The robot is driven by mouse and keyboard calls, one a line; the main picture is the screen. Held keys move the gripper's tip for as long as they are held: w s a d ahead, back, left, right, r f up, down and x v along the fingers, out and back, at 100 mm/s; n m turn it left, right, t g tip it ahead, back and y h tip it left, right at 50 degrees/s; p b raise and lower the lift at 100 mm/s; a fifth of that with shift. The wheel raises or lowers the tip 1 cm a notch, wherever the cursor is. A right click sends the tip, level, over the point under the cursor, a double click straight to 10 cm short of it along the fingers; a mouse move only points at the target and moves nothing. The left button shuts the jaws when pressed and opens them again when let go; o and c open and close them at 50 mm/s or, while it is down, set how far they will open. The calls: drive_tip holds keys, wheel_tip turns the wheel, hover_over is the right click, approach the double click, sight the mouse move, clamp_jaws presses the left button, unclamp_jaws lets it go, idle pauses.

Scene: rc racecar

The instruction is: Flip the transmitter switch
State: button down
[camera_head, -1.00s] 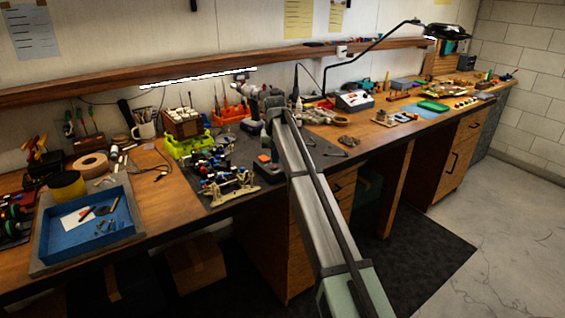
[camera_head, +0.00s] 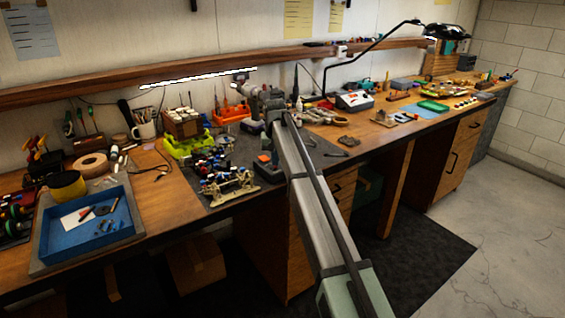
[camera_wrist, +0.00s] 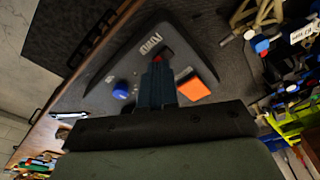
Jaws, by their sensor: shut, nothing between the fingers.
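The transmitter (camera_wrist: 185,45) is a dark grey wedge-shaped box with white "POWER" lettering, lying on the dark mat. Its small red switch (camera_wrist: 158,57) lies just below the lettering. A blue knob (camera_wrist: 122,91) and an orange block (camera_wrist: 195,88) sit on the same face. My gripper (camera_wrist: 157,66) is shut and empty, with its fingertips right at the red switch and partly covering it. I cannot tell whether they touch it. In the head view the transmitter (camera_head: 268,171) is at the mat's front edge, beside my arm and partly hidden.
A car chassis (camera_head: 228,186) with shock parts stands on the mat left of the transmitter. A green stand (camera_head: 188,147) is behind it. A blue tray (camera_head: 97,235) lies at the bench's left. Pliers and tools lie right of my arm.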

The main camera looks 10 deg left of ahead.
drive_tip(key=shift+f, duration=0.45)
idle(0.3)
drive_tip(key=shift+r, duration=0.1)
drive_tip(key=shift+r, duration=3.45)
